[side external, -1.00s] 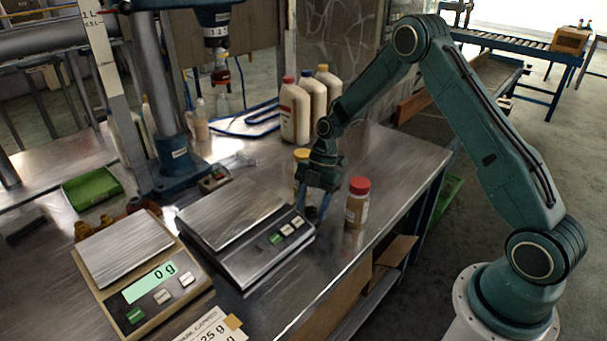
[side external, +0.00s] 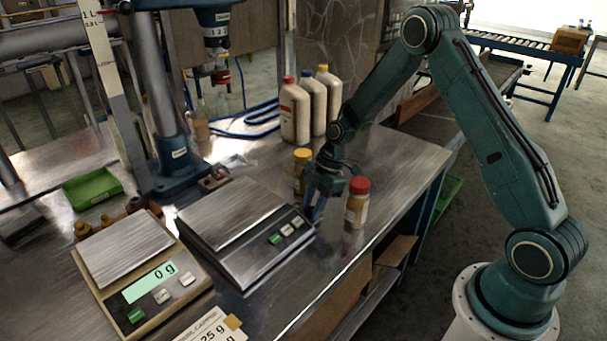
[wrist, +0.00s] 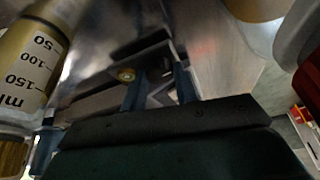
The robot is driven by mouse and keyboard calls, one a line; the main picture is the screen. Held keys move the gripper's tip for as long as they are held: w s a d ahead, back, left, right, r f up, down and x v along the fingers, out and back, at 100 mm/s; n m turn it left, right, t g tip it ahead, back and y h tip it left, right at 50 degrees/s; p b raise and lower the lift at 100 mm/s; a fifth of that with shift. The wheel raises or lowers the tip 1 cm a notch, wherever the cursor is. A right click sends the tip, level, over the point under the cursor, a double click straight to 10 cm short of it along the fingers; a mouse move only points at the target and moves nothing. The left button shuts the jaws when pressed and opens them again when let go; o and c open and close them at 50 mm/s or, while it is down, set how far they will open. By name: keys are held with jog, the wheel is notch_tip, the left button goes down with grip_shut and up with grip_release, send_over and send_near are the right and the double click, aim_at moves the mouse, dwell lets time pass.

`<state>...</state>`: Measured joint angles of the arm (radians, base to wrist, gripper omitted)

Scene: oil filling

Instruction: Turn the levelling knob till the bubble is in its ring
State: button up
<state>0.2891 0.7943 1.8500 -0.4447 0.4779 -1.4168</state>
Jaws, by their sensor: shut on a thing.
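The steel-topped balance (side external: 232,215) stands on the bench. My gripper (side external: 316,211) is low at its right corner, by the buttons. In the wrist view, my two blue fingers (wrist: 157,80) are around a small dark part at the balance's corner, which I take to be the levelling knob. The knob is mostly hidden by the fingers and blurred. A small round brass-yellow fitting (wrist: 126,74) shows just left of the fingers. It may be the level's ring, but I cannot make out a bubble in it.
A red-capped jar (side external: 357,205) stands close to the right of my gripper. A yellow-capped bottle (side external: 301,172) stands close behind it. A second scale reading 0 g (side external: 140,262) is at the left. Several large white bottles (side external: 295,112) stand farther back. The bench edge is near at the right.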

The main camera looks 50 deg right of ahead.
dwell(0.3)
jog(key=o, duration=1)
jog(key=shift+c, duration=0.2)
jog(key=v, duration=1.4)
jog(key=shift+s+d+f, duration=0.1)
jog(key=shift+c, duration=0.4)
